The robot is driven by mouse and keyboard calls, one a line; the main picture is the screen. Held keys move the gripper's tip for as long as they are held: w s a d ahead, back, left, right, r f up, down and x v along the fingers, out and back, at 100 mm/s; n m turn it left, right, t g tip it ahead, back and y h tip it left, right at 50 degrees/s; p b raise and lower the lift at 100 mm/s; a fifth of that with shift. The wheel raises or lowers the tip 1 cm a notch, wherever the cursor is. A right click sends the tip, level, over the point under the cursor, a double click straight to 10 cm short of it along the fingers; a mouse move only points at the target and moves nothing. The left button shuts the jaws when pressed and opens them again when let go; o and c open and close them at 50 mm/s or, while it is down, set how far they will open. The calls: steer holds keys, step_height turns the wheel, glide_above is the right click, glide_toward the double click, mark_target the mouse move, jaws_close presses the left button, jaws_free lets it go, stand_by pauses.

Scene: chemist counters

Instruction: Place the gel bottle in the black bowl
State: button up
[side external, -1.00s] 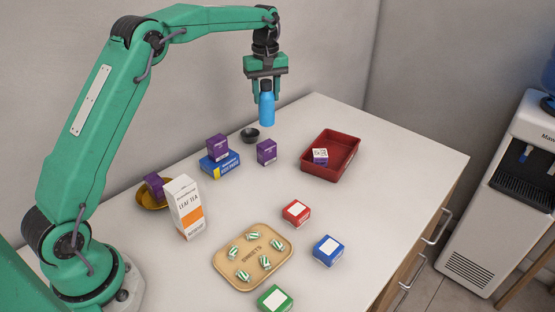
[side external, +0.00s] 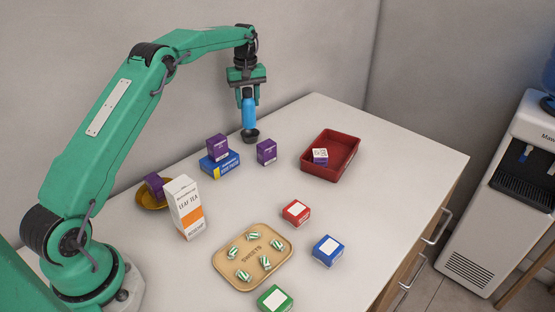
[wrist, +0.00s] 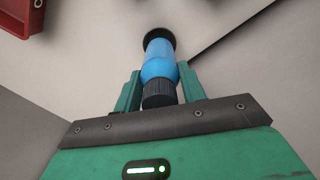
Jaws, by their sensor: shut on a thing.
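The gel bottle (side external: 249,115) is blue with a dark cap and is upright between the fingers of my gripper (side external: 248,96), which is shut on it. The small black bowl (side external: 252,138) is on the counter directly under the bottle in the side view. The bottle's lower end overlaps the bowl there; I cannot tell whether it touches the bowl's bottom. In the wrist view the bottle (wrist: 159,64) sits between my two green fingertips (wrist: 157,85). The dark bowl (wrist: 160,36) shows around its far end, mostly hidden by the bottle.
A purple box (side external: 266,152) stands just right of the bowl. Another purple box (side external: 217,147) sits on a blue box (side external: 220,164) to the left. A red tray (side external: 333,174) holds a small box at the right. The tea carton (side external: 186,211) and sweets tray (side external: 229,275) are nearer.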

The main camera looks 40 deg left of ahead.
mark_target(249, 112)
steer(key=shift+f, duration=0.1)
steer(key=shift+f, duration=1.9)
steer(key=shift+f, duration=0.45)
steer(key=o, duration=1)
steer(key=shift+o, duration=0.2)
steer(key=shift+r, duration=0.1)
step_height(249, 112, up, 12)
steer(key=shift+r, duration=0.35)
